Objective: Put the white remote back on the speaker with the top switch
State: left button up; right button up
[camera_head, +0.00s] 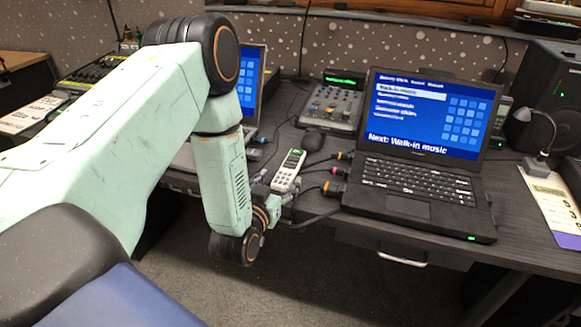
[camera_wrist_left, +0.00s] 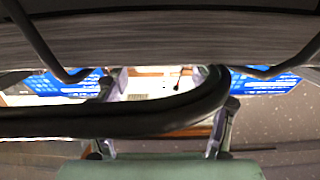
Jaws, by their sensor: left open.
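A white remote (camera_head: 289,170) with a small green display and dark keys is at the desk's front edge, left of the right-hand laptop. My left gripper (camera_head: 276,192) is open at the remote's lower end, close below it. I cannot tell whether they touch. In the left wrist view, the open fingers (camera_wrist_left: 163,80) stand apart. A dark cable loop crosses that view and hides much between them. A black speaker (camera_head: 552,88) with a green light stands at the far right. I cannot make out a top switch on it. My right gripper is not in view.
The right-hand laptop (camera_head: 423,185) and a fader console (camera_head: 333,103) stand on the desk. Black cables and plugs (camera_head: 335,187) lie right of the remote. A dark mouse-like object (camera_head: 313,141) is behind it. A lamp (camera_head: 537,160) stands on papers before the speaker.

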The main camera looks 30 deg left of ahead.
aim_at(289, 166)
pick_arm(q)
jog(key=shift+w+a, duration=0.1)
jog(key=shift+w, duration=0.3)
jog(key=b+x, duration=0.1)
jog(key=x, duration=0.4)
jog(key=shift+w, duration=0.3)
jog(key=shift+r+b, duration=0.15)
jog(key=shift+b, duration=0.15)
jog(key=shift+w, duration=0.2)
